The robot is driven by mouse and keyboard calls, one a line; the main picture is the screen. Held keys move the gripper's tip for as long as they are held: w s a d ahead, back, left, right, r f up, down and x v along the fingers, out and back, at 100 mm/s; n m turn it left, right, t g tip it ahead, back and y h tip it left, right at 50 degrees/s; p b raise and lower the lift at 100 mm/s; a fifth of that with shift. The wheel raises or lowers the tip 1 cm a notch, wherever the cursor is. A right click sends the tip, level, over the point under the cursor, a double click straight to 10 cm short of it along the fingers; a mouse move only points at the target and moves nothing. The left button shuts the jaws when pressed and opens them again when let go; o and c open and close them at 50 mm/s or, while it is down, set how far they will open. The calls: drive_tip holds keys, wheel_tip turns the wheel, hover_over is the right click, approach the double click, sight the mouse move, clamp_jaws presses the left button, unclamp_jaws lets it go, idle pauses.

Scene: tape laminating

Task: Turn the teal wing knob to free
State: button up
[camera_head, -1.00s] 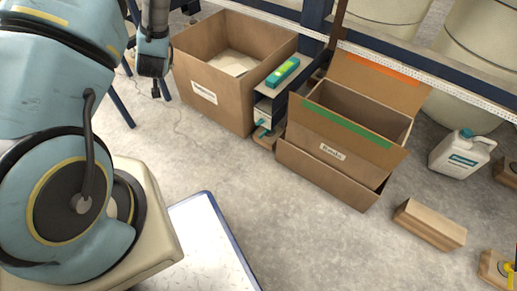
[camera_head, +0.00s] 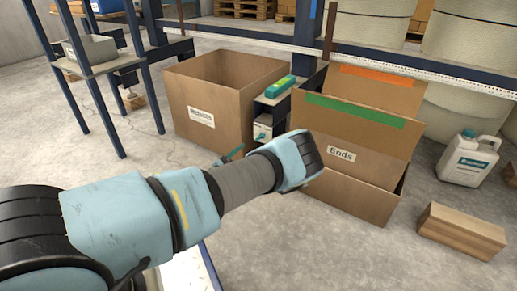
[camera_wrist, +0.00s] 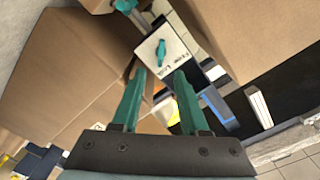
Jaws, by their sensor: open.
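The teal wing knob (camera_wrist: 161,53) sits on a white plate (camera_wrist: 174,42) ahead of my gripper in the wrist view. Its wing lies roughly up and down there. The small dark lettering on the plate is not clearly readable. My gripper (camera_wrist: 161,84) has two teal fingers spread apart, with nothing between them. The knob appears just beyond the fingertips, in line with the gap; no contact shows. In the head view the knob (camera_head: 261,136) is small, on a white box between two cardboard boxes. My forearm passes in front, and my gripper is mostly hidden there.
A cardboard box labelled Products (camera_head: 185,95) stands left of the knob, and one labelled Ends (camera_head: 350,185) stands right. A green device (camera_head: 280,87) lies above the knob. A white jug (camera_head: 470,158) and a wooden block (camera_head: 462,230) are at the right.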

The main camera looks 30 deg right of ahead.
sight(259, 139)
drive_tip(key=b+x, duration=0.4)
drive_tip(key=x, duration=0.4)
drive_tip(key=shift+w+d+f, duration=0.15)
drive_tip(key=shift+d, duration=0.1)
drive_tip(key=shift+w+d+b, duration=0.3)
drive_tip(key=shift+w+d, duration=0.05)
drive_tip(key=shift+d, duration=0.2)
drive_tip(key=shift+c, duration=0.4)
clamp_jaws()
